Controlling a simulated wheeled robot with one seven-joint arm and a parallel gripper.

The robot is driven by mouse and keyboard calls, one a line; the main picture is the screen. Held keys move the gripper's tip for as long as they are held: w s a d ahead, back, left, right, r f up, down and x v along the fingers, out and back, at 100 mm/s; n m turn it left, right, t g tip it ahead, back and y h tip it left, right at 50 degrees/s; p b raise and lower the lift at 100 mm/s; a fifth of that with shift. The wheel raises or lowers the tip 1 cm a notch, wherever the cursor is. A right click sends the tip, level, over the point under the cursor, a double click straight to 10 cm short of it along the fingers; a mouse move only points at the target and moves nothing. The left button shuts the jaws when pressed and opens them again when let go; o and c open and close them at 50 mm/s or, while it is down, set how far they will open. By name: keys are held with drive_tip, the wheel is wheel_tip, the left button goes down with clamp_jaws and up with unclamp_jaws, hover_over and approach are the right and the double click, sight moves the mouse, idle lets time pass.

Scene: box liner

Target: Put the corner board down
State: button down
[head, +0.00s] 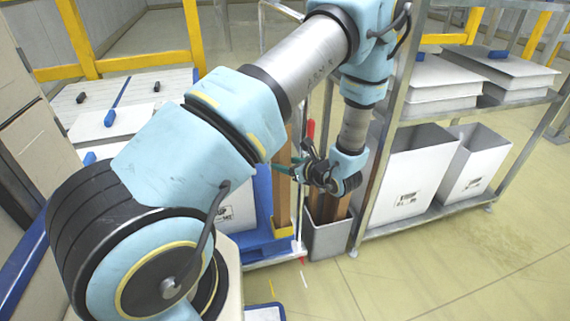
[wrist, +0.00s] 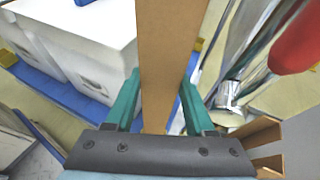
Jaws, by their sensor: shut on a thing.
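My gripper (head: 285,167) is shut on a brown corner board (head: 284,195), which stands roughly upright between its teal fingers. In the wrist view the held corner board (wrist: 168,60) runs lengthwise through the middle between the fingers of my gripper (wrist: 160,95). Its lower end is hard to make out in the head view. A grey bin (head: 328,242) stands on the floor just right of the held board. More brown boards (head: 325,207) stand in this bin, and their ends also show at the lower right of the wrist view (wrist: 262,133).
A metal shelf rack (head: 385,165) with white boxes (head: 408,175) stands right of the bin. A blue pallet (head: 262,205) with a white box (head: 238,208) is to the left. A red handle (head: 311,129) rises behind my gripper. Floor at the front right is clear.

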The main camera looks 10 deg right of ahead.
drive_tip(key=shift+f, duration=0.2)
drive_tip(key=c, duration=0.5)
unclamp_jaws()
drive_tip(key=shift+r, duration=0.1)
